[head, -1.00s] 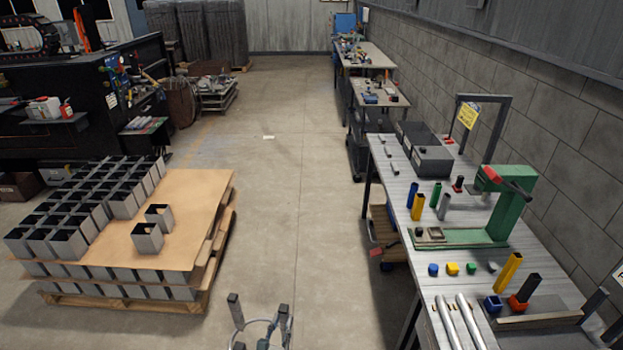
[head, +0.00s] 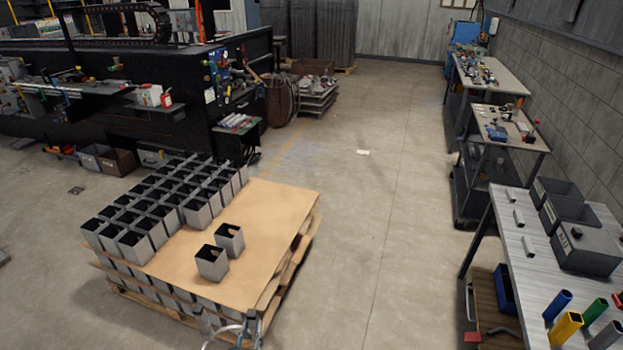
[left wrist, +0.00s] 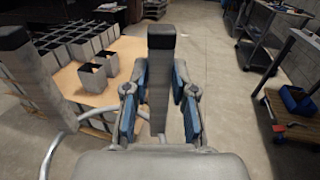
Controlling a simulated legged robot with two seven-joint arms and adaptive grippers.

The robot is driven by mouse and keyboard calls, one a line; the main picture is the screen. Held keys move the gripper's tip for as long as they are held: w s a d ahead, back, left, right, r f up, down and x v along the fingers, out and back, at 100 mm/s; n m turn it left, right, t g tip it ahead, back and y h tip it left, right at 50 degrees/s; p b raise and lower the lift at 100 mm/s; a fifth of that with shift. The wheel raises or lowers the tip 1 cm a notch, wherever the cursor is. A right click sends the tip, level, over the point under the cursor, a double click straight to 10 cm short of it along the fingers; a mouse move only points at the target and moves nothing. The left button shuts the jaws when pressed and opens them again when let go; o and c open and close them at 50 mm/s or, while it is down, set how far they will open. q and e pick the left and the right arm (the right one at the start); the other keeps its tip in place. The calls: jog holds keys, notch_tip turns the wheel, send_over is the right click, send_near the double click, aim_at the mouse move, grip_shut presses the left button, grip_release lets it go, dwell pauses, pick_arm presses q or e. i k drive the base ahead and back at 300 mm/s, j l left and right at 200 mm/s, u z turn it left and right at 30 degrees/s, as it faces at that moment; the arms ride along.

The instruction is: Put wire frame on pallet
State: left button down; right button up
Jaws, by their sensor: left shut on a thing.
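The wire frame (left wrist: 57,97) has bent metal tubing and upright grey posts with black caps. In the left wrist view, my left gripper (left wrist: 160,106) is shut around its middle post, with a blue-padded finger on each side. The pallet (head: 265,215) is topped by a tan board. Rows of open square metal tubes (head: 150,205) stand on its left and back, and two stand apart near the middle. My right gripper is not in view.
A workbench (head: 530,240) with grey bins (head: 585,250) and coloured tubes stands at the right. A dark machine (head: 120,90) stands behind the pallet. The concrete floor (head: 370,230) between the pallet and the benches is clear. The board's right and front parts are bare.

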aim_at(261, 215)
jog(key=i, duration=1.5)
